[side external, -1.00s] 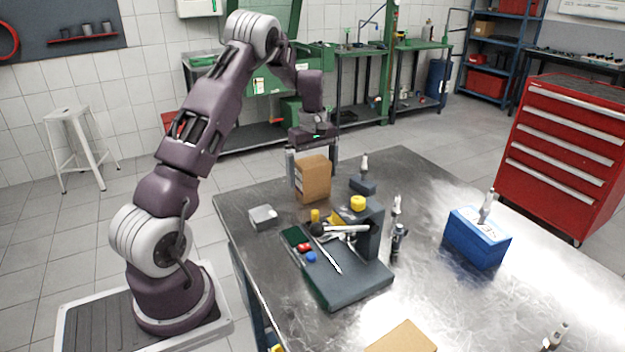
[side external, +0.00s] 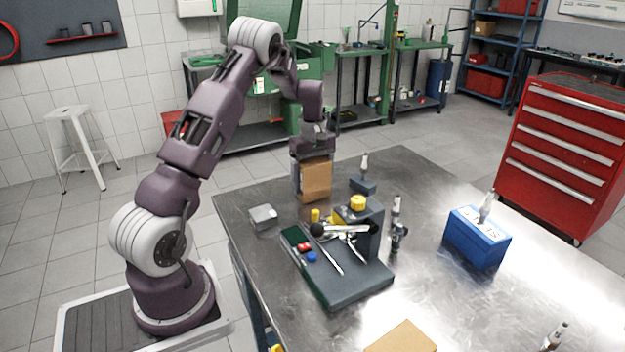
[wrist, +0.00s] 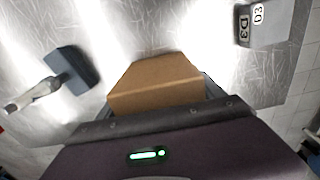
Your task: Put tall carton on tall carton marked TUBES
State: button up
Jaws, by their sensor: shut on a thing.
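A brown tall carton (side external: 316,181) is at the back left of the metal table, upright between the fingers of my gripper (side external: 314,172). The gripper points down and is shut on the carton. The carton's base is at or close to the tabletop; I cannot tell if it touches. In the wrist view the carton (wrist: 158,85) fills the space between the fingers. Another brown carton (side external: 403,338) shows at the bottom edge of the side view, mostly cut off. No TUBES marking is visible on either carton.
A dark fixture (side external: 345,285) with tools and coloured parts stands mid-table. A small grey box (side external: 263,217) is left of it; it reads D3 in the wrist view (wrist: 265,25). A blue box (side external: 477,238) stands right. Small tool holders (side external: 363,186) stand nearby.

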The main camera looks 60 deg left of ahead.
notch_tip(320, 180, up, 25)
jog(key=w+d+r+m, duration=0.1)
jog(key=w+d+m, duration=0.1)
jog(key=d, duration=0.5)
jog(key=w+d+r+m, duration=0.1)
jog(key=w+d+m, duration=0.1)
jog(key=d, duration=0.6)
jog(key=m, duration=1.4)
send_over(402, 348)
notch_tip(402, 348, down, 16)
jog(key=shift+r, duration=0.1)
jog(key=o, duration=1.9)
jog(key=shift+f, duration=0.2)
